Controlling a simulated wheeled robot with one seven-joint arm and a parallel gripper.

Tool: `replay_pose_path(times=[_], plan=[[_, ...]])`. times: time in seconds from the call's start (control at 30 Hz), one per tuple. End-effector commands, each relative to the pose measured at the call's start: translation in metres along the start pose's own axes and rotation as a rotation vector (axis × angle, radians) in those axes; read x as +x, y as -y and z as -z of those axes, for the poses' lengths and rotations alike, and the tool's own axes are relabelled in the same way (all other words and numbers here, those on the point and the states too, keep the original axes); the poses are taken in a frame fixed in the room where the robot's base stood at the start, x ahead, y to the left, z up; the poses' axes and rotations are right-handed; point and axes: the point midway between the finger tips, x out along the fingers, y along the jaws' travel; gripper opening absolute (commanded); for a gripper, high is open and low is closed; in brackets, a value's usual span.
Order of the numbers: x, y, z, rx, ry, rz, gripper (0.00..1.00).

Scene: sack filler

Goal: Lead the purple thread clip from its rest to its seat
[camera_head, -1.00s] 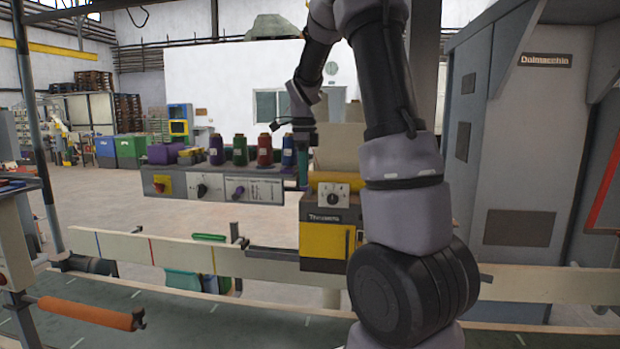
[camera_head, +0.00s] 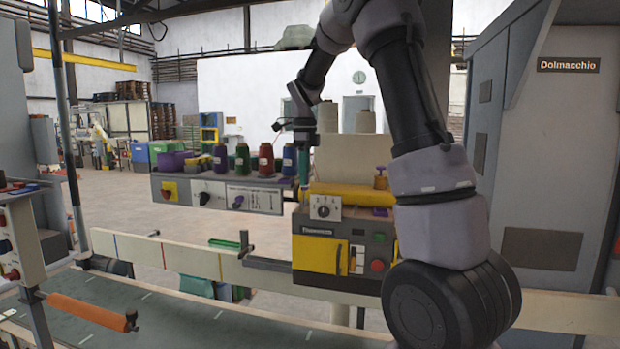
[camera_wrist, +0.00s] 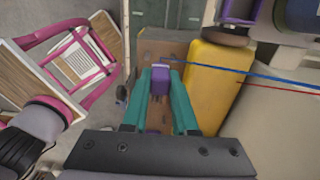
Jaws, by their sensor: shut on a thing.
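My gripper (camera_wrist: 161,92) has teal fingers, shut on the purple thread clip (camera_wrist: 161,78), which shows between the fingertips in the wrist view. A blue thread (camera_wrist: 270,72) and a red thread (camera_wrist: 280,85) run off to the right from near the clip. In the head view my gripper (camera_head: 304,162) is small, beside the blue spool and above the left end of the yellow-and-grey sewing unit (camera_head: 340,258). The clip itself cannot be told apart there. I cannot tell which part is its seat.
A control panel (camera_head: 222,193) carries several thread spools left of the unit. A pink-framed board (camera_wrist: 80,60) lies left in the wrist view. A tall grey cabinet (camera_head: 540,170) stands right. A conveyor (camera_head: 190,320) runs in front.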

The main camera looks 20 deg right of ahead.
Motion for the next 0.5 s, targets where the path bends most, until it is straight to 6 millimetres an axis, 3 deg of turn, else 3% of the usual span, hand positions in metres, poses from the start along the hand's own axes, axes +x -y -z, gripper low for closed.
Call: replay_pose_path(times=[0.5], plan=[[0.0, 0.001, 0.036, 0.002, 0.001, 0.0, 0.0]])
